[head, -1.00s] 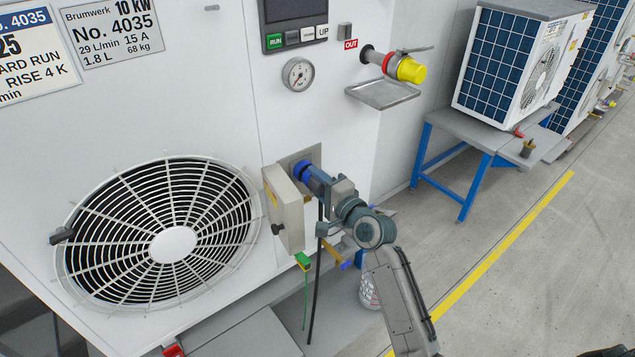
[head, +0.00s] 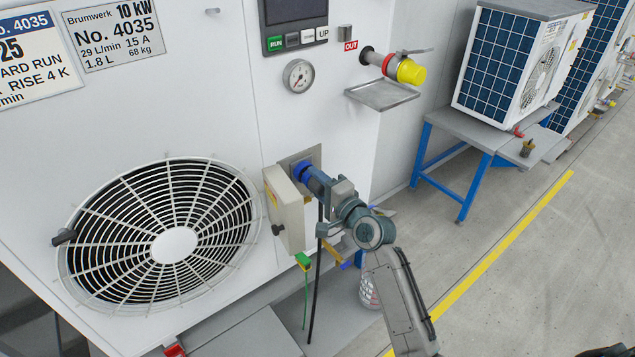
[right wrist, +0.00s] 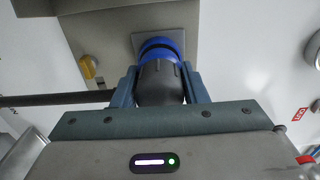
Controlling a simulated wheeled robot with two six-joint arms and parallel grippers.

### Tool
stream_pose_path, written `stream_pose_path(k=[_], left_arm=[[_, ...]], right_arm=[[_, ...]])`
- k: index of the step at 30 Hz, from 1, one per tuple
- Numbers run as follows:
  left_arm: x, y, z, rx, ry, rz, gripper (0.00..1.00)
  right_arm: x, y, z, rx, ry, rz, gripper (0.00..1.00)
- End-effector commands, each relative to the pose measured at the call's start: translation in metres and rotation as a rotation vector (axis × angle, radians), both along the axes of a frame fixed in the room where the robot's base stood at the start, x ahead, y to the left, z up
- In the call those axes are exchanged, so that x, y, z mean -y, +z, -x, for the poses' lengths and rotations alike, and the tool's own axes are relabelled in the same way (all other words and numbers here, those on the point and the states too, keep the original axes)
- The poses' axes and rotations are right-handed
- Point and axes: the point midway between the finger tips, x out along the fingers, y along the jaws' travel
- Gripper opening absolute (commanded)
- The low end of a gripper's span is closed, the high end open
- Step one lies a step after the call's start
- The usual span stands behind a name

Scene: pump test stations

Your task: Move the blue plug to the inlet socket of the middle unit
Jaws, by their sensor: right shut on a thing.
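The blue plug (right wrist: 160,47) has a blue ring and a dark body. In the right wrist view my right gripper (right wrist: 162,88) is shut on its dark body, with one finger on each side. In the head view the blue plug (head: 301,170) sits against a grey plate (head: 308,156) on the front of the white unit, beside a beige box. My right gripper (head: 318,184) reaches it from the lower right. Whether the plug is fully seated cannot be told. No inlet label shows. My left gripper is not in view.
The beige box (head: 284,208) stands out just left of the plug. A dark cable (head: 316,275) hangs below it. A yellow-capped outlet (head: 408,71) and drip tray (head: 382,95) are above right. A fan grille (head: 160,236) fills the left.

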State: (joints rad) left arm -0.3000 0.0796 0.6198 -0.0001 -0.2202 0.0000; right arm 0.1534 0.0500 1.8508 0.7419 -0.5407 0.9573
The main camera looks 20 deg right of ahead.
Motion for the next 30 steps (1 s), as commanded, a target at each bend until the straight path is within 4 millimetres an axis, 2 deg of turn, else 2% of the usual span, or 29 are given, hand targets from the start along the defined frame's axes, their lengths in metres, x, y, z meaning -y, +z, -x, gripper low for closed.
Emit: stream_pose_path(k=[29,30], left_arm=[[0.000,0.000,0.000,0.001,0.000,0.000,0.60],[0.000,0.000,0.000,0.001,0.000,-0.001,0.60]], right_arm=[[-0.004,0.000,-0.011,0.001,-0.001,0.000,0.03],[-0.004,0.000,-0.011,0.001,-0.001,0.000,0.43]])
